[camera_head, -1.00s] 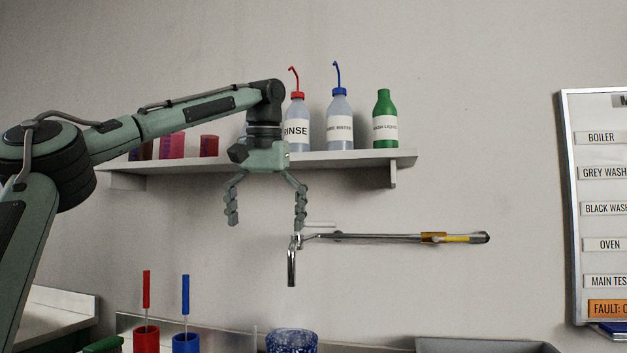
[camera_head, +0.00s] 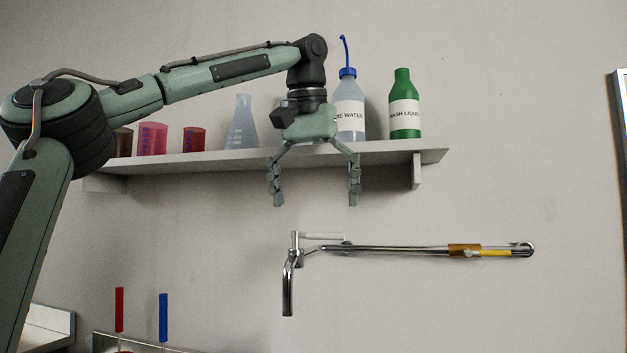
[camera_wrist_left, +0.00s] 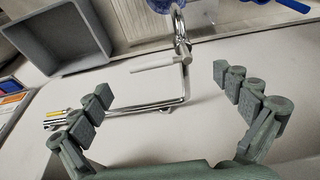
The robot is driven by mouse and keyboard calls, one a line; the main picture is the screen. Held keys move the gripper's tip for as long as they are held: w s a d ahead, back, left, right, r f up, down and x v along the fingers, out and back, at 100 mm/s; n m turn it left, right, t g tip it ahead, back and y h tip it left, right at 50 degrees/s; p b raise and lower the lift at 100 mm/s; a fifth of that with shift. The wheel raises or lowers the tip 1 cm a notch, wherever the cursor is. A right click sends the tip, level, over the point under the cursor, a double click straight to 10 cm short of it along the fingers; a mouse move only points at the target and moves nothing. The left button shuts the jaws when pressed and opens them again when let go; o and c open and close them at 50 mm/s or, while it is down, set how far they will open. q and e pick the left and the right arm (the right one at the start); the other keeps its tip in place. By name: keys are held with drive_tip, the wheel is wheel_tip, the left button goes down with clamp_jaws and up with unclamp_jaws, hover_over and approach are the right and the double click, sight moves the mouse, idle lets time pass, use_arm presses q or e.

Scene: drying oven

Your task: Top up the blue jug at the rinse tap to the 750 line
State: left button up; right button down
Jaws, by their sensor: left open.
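The rinse tap (camera_head: 288,280) is a chrome spout on the wall with a pale lever (camera_head: 322,236) at its top. My left gripper (camera_head: 313,200) is open and empty, a little above the tap, fingers pointing down. In the left wrist view, the lever (camera_wrist_left: 155,65) shows between the spread fingertips (camera_wrist_left: 163,85), apart from both. The blue jug is out of the head view. A blue shape (camera_wrist_left: 160,5), cut off at the top edge by the spout in the left wrist view, may be the jug; its 750 line is not visible. My right gripper is not in view.
A shelf (camera_head: 400,155) behind my left gripper holds bottles, a flask (camera_head: 242,125) and coloured beakers. A long chrome pipe (camera_head: 400,249) runs right from the tap along the wall. A grey tray (camera_wrist_left: 60,35) shows in the left wrist view.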

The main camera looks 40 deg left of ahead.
sight(315, 234)
use_arm(q)
drive_tip(key=shift+x, duration=1.75)
drive_tip(key=shift+d, duration=0.15)
drive_tip(key=c, duration=1.4)
drive_tip(key=shift+s+f, duration=0.1)
clamp_jaws()
drive_tip(key=shift+s+m+h, duration=0.25)
drive_tip(key=shift+s+m, duration=0.05)
drive_tip(key=shift+m, duration=0.55)
drive_tip(key=shift+s+m+h, duration=0.25)
drive_tip(key=shift+m, duration=0.6)
